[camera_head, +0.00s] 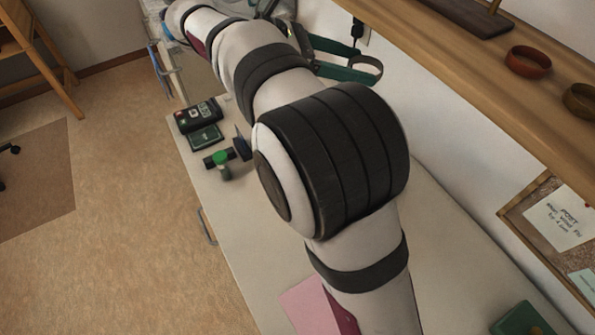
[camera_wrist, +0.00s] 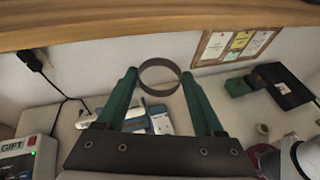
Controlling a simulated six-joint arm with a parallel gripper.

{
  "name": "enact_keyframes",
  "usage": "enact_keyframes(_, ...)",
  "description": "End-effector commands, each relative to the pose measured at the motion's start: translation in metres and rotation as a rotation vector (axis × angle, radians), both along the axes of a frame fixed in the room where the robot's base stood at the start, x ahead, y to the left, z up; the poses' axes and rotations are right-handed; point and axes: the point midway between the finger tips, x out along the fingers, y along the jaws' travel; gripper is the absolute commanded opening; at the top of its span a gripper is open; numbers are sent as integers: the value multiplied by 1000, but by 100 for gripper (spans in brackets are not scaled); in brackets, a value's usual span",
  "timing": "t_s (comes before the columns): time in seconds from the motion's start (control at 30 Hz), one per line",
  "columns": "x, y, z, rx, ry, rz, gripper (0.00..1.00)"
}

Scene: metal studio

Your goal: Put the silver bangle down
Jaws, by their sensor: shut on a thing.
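The silver bangle (camera_wrist: 160,93) is a plain thin grey ring, held between the fingertips of my gripper (camera_wrist: 160,76) in the wrist view. The two green fingers press on its left and right sides, and its round opening faces the camera. The bangle is in the air, with the pale worktop below and beyond it and the wooden shelf (camera_wrist: 100,33) edge above. In the head view my gripper (camera_head: 366,64) is at the top, beyond my arm, close to the wall.
On the shelf (camera_head: 440,65) in the head view are a red-brown round piece (camera_head: 528,62), an olive one (camera_head: 580,101) and a dark stand (camera_head: 468,14). The worktop (camera_head: 230,235) holds a black device (camera_head: 197,115). The wrist view shows a white-and-blue packet (camera_wrist: 160,121) and a black box (camera_wrist: 283,86).

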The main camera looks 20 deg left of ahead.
Motion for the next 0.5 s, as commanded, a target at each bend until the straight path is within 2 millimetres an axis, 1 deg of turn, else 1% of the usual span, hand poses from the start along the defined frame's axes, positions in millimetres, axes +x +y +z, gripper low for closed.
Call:
enact_keyframes(0.03,0,4,-19,-7,9,56,15)
enact_keyframes(0.07,0,6,-34,-8,13,97,15)
enact_keyframes(0.1,-1,9,-55,-7,14,153,15)
enact_keyframes(0.17,-6,12,-90,-9,17,240,15)
enact_keyframes(0.2,-11,11,-115,-10,18,294,15)
enact_keyframes(0.27,-23,8,-151,-10,18,363,15)
enact_keyframes(0.3,-33,4,-173,-10,18,395,15)
enact_keyframes(0.4,-59,-11,-218,-10,16,440,15)
enact_keyframes(0.5,-82,-26,-245,-9,13,447,15)
